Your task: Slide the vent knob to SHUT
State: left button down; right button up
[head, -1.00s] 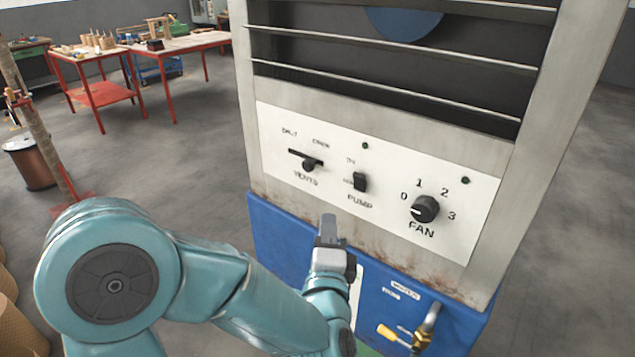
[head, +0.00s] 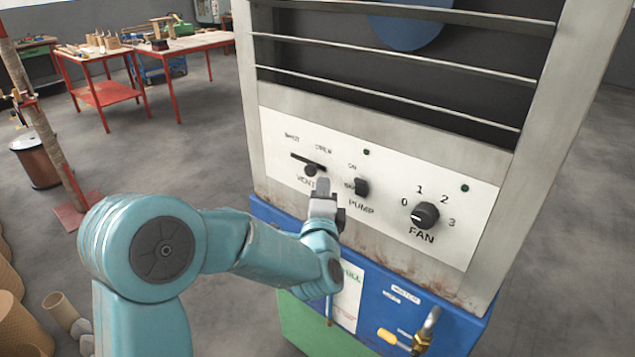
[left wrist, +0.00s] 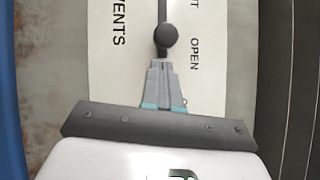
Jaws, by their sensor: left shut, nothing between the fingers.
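The vent knob (head: 311,170) is a small dark round knob on a black slot in the white control panel (head: 385,206). It sits at the right end of the slot, on the OPEN side. In the left wrist view the knob (left wrist: 166,36) shows on its slot beside the word OPEN. My left gripper (head: 323,186) is shut and empty, just below and right of the knob in the head view. In the left wrist view its fingertips (left wrist: 161,66) point at the knob with a small gap in the picture; I cannot tell whether they touch. My right gripper is not in view.
The pump switch (head: 361,187) is close to the right of my left gripper, and the fan dial (head: 425,215) lies further right. Slats (head: 390,84) cross the cabinet above the panel. Red tables (head: 105,92) stand far left.

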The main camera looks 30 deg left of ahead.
pick_arm(q)
jog(key=shift+w+a+r, duration=0.1)
jog(key=shift+a+r, duration=0.1)
jog(key=shift+a, duration=0.55)
jog(key=shift+w, duration=0.1)
jog(key=a+b, duration=0.1)
jog(key=a, duration=0.5)
jog(key=shift+w+a, duration=0.2)
jog(key=shift+a, duration=0.05)
jog(key=shift+f, duration=0.1)
